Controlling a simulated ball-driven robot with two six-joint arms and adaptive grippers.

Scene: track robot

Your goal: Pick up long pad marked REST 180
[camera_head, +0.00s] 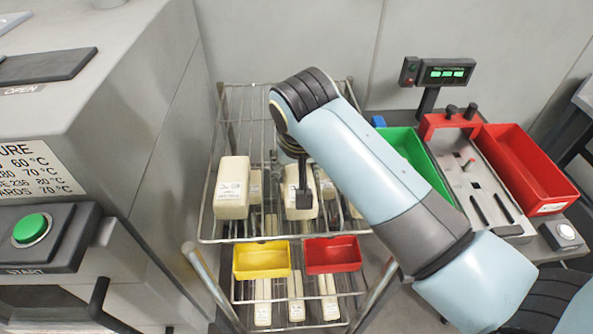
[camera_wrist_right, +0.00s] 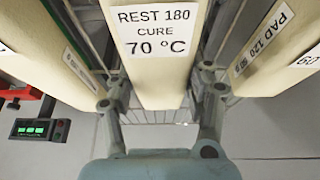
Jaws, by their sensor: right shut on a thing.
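The long cream pad marked REST 180 (camera_wrist_right: 156,78), with CURE 70 °C on its label, stands in the middle of the right wrist view. My right gripper (camera_wrist_right: 163,97) has one finger on each side of this pad and is shut on it. In the head view the right gripper (camera_head: 303,197) reaches down onto the pad (camera_head: 299,211) on the wire rack's upper shelf. The gripper and arm cover part of it. I cannot tell whether the pad is lifted off the shelf. My left gripper is in neither view.
Neighbouring pads stand close on both sides: one at left (camera_wrist_right: 45,35) and one marked PAD 120 (camera_wrist_right: 272,45). Another pad (camera_head: 231,190) stands on the wire rack (camera_head: 262,118). Yellow (camera_head: 262,261) and red (camera_head: 333,256) bins sit below. A scale (camera_head: 445,73) stands right.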

